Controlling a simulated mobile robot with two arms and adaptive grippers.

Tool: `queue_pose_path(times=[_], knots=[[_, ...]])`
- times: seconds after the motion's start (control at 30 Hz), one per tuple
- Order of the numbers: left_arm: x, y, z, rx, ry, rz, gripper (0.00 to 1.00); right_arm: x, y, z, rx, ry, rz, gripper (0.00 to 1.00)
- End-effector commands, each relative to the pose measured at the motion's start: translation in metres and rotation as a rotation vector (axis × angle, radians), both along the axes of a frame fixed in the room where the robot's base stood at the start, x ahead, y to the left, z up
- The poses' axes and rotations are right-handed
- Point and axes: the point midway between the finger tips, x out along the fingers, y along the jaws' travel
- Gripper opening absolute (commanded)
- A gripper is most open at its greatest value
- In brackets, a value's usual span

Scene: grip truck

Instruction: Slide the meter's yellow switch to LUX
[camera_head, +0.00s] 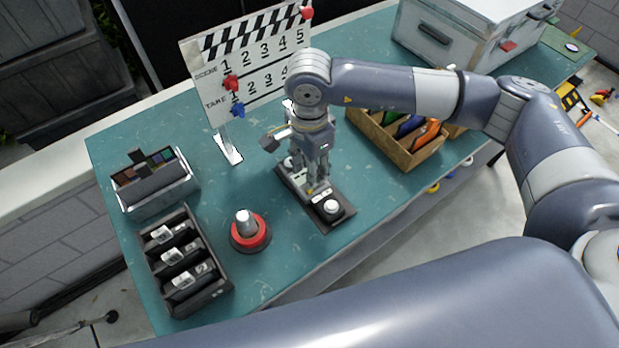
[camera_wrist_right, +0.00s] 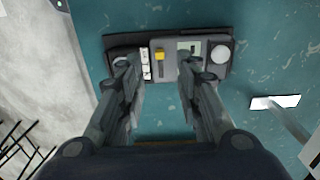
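The meter (camera_wrist_right: 165,72) is a grey box in a dark tray (camera_wrist_right: 117,41) on the table. In the right wrist view its yellow switch (camera_wrist_right: 160,55) sits in a slot, with a small screen (camera_wrist_right: 190,47) and a pale dome (camera_wrist_right: 220,54) to the right. White label plates (camera_wrist_right: 145,64) lie left of the switch; I cannot read them. My right gripper (camera_wrist_right: 158,68) is open above the meter, its fingers either side of the switch with a gap. In the head view the right gripper (camera_head: 318,181) hides most of the meter. My left gripper is out of view.
A clapperboard (camera_head: 205,83) stands behind the meter. A red-based device (camera_head: 250,242), a black slotted rack (camera_head: 218,296) and a metal box (camera_head: 137,209) are left. A wooden crate (camera_head: 408,163) and a large metal case (camera_head: 428,38) are right. Table between is clear.

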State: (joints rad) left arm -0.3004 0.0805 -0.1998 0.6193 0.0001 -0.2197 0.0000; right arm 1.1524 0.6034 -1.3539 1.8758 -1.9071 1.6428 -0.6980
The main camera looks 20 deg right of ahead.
Motion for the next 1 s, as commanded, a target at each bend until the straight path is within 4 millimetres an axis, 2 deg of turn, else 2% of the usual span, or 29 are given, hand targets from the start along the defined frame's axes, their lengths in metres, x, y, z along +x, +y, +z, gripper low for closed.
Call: queue_pose_path(times=[0.03, 0.13, 0.33, 0.9, 1.0], knots=[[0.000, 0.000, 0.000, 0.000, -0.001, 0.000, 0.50, 0.001, 0.000, 0.011, 0.000, -0.004, 0.001, 0.32], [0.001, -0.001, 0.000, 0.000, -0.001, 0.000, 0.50, 0.001, 0.000, 0.029, 0.001, -0.003, 0.000, 0.32], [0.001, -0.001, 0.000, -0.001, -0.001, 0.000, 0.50, 0.000, 0.000, 0.049, 0.000, -0.001, 0.000, 0.32], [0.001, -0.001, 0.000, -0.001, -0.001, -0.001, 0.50, 0.000, 0.000, 0.052, 0.001, 0.001, 0.000, 0.32], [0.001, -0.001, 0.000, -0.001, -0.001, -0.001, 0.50, -0.005, 0.009, 0.050, 0.032, 0.014, 0.003, 0.32]])
